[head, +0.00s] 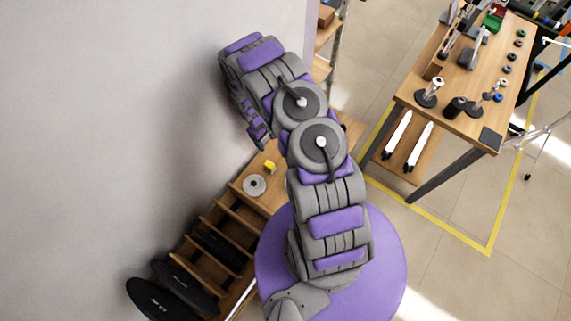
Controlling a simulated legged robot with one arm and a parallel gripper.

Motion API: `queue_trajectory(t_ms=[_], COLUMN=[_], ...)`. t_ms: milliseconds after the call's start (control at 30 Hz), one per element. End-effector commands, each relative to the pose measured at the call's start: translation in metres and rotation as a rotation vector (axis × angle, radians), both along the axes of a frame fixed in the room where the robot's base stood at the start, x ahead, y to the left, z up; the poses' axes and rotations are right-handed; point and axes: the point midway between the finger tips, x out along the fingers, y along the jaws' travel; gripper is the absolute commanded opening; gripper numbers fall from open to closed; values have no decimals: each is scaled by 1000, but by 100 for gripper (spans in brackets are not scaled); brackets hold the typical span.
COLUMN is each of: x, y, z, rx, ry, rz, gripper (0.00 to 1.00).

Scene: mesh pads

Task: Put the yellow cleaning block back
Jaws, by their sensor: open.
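The yellow cleaning block (269,167) is small and sits on the wooden shelf top (277,195) along the wall, just behind a round grey disc (254,185). My arm reaches up from the bottom, bends at the top and comes down beside the wall. My gripper (260,141) is at its lower end, open, above and slightly left of the block in the picture. A gap shows between them. The fingers are small and partly hidden by my own wrist.
A slatted wooden rack (210,235) with dark round plates (163,298) runs down to the lower left. The grey wall (100,130) is close on the arm's left. A workbench (440,95) with tools stands at right, with clear tiled floor (450,205) in front.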

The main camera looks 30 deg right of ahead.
Motion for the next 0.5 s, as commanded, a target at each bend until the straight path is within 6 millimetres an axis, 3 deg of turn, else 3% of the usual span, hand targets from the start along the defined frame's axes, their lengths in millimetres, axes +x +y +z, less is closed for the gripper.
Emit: queue_trajectory(t_ms=[33,167,500], x=[4,5,-9], y=[-4,-11,-16], z=[19,59,170], rx=[-14,-43,-95], ry=[-5,-5,-10], rz=[-9,-40,-132], gripper=[69,69,69])
